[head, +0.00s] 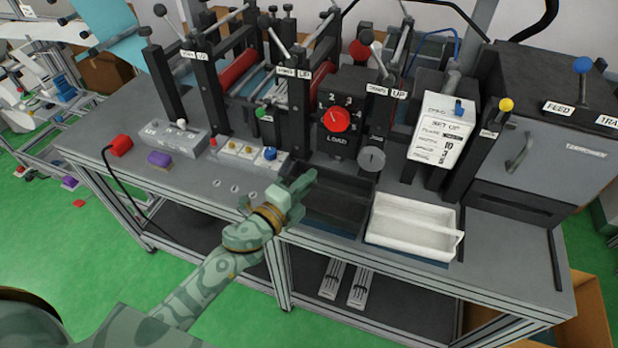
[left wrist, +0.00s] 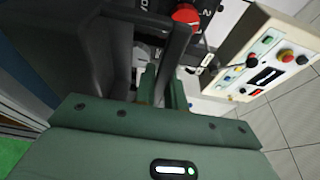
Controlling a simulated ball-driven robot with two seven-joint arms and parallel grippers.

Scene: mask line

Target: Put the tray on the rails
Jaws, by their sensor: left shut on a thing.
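A black tray (head: 342,206) sits at the front edge of the bench, below the LOAD dial. My left gripper (head: 302,188) is at its left end, shut on the tray. In the left wrist view, the green fingers (left wrist: 165,88) close around a dark bar (left wrist: 178,45) that looks like the tray's handle; the exact contact is partly hidden. A white tray (head: 412,226) stands just right of the black one. I cannot tell for sure which parts are the rails; two pale slotted strips (head: 333,279) lie on the lower shelf. My right gripper is not in view.
Black machine posts and the red LOAD dial (head: 337,120) rise behind the trays. A small control box (head: 248,154) stands left of my gripper, with a grey box (head: 172,138) further left. A grey cabinet (head: 550,150) fills the right. Bare bench top (head: 505,255) shows at front right.

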